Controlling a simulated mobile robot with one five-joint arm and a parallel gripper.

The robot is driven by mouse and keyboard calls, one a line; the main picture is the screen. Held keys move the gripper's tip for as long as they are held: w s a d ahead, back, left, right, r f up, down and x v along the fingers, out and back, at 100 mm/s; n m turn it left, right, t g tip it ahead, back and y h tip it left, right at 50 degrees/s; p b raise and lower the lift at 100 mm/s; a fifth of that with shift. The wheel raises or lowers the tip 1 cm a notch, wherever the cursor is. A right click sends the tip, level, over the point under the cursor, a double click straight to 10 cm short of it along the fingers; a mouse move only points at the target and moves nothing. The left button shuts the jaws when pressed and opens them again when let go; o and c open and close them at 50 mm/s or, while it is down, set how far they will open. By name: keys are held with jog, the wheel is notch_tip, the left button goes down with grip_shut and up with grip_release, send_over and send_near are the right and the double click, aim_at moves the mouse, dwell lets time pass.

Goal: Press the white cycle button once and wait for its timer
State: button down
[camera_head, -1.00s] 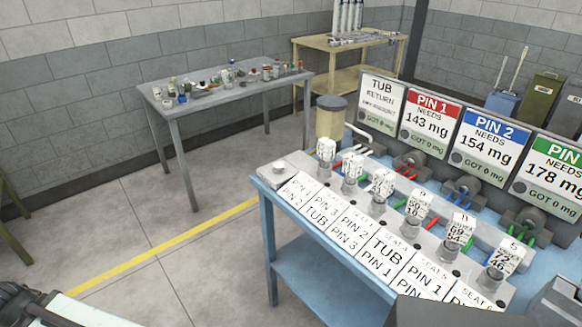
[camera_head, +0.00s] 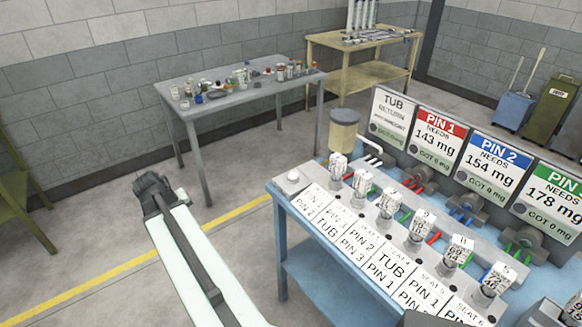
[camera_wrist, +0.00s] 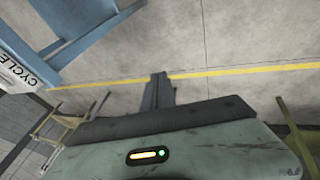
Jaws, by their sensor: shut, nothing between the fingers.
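The white cycle button (camera_head: 293,176) is a small pale knob on the grey top at the near left corner of the blue bench (camera_head: 283,240). No timer reading can be made out on it. The label "CYCLE" (camera_wrist: 30,76) shows at the left edge of the wrist view; the button itself is not clear there. My gripper (camera_wrist: 158,82) is shut and empty, pointing over bare floor with the bench off to the upper left. In the head view my arm stands left of the bench, clear of the button.
The bench carries a row of seats with tagged reels (camera_head: 388,203), a label strip, and upright signs (camera_head: 436,135) behind. A beige canister (camera_head: 343,130) stands behind the button. A grey table (camera_head: 220,98) with small items is farther back. Floor left of the bench is open.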

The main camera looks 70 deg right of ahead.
jog(key=s+d+r+m+g+h+p, duration=0.1)
jog(key=s+d+r+m+p, duration=0.1)
jog(key=s+d+r, duration=0.45)
jog(key=s+d+r+m+h+p, duration=0.15)
jog(key=s+d, duration=0.25)
jog(key=d, duration=0.5)
notch_tip(320, 180, up, 8)
jog(key=m+g+h+p, duration=0.1)
jog(key=m+g+p, duration=0.2)
jog(key=p, duration=0.3)
send_over(291, 177)
jog(key=shift+f, duration=0.15)
jog(key=shift+f+n+b, duration=0.1)
jog(key=shift+n+b, duration=0.15)
jog(key=shift+b, duration=0.05)
notch_tip(291, 177, down, 9)
jog(key=b, duration=0.8)
jog(key=shift+b, duration=0.4)
jog(key=shift+r, duration=0.2)
jog(key=shift+f+b, duration=0.3)
jog(key=shift+f, duration=0.1)
